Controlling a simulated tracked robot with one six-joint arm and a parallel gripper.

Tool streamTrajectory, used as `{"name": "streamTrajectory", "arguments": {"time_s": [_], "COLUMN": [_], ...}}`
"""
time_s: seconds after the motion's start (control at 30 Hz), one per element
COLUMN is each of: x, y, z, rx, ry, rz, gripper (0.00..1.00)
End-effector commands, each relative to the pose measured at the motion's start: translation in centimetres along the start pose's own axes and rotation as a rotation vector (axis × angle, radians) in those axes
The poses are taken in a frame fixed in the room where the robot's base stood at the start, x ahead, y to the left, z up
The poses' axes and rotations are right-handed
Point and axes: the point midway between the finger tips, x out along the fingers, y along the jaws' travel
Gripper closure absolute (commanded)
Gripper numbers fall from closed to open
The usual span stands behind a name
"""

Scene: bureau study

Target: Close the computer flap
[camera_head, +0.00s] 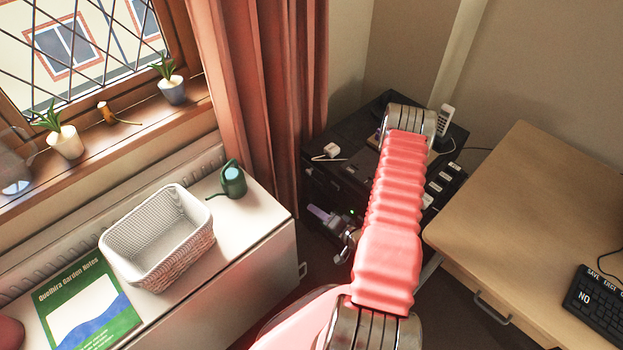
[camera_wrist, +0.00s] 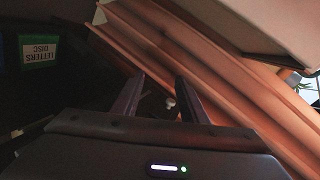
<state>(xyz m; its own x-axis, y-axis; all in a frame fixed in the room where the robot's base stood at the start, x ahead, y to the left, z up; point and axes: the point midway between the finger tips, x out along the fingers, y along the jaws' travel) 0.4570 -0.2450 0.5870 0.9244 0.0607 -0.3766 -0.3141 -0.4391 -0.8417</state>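A black computer-like unit (camera_head: 317,178) stands in the corner between the curtain and the desk, partly hidden behind my arm. I cannot make out its flap clearly. My gripper (camera_head: 322,215) is low in front of the unit's dark front, its fingers pointing left. In the wrist view my gripper (camera_wrist: 157,90) has its two dark fingers apart with nothing held between them. A green disc label reading "LETTERS DISC" (camera_wrist: 41,50) shows upside down in the dark area at upper left of that view, apart from the fingers.
The red curtain (camera_head: 262,90) hangs close left of my gripper. A white cabinet (camera_head: 255,225) bears a basket (camera_head: 160,235), a green watering can (camera_head: 232,180) and a green book (camera_head: 88,305). A wooden desk (camera_head: 525,205) with a keyboard (camera_head: 597,312) stands right.

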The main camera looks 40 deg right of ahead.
Motion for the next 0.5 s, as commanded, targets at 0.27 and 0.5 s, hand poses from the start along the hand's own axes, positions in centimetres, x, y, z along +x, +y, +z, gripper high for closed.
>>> {"name": "streamTrajectory", "arguments": {"time_s": [0.27,0.5], "x": [0.9,1.3], "y": [1.0,1.5], "z": [1.6,2.2], "rx": [-0.326,-0.651], "ry": [0.056,0.126], "rz": [-0.028,-0.031], "gripper": [0.61,0.61]}}
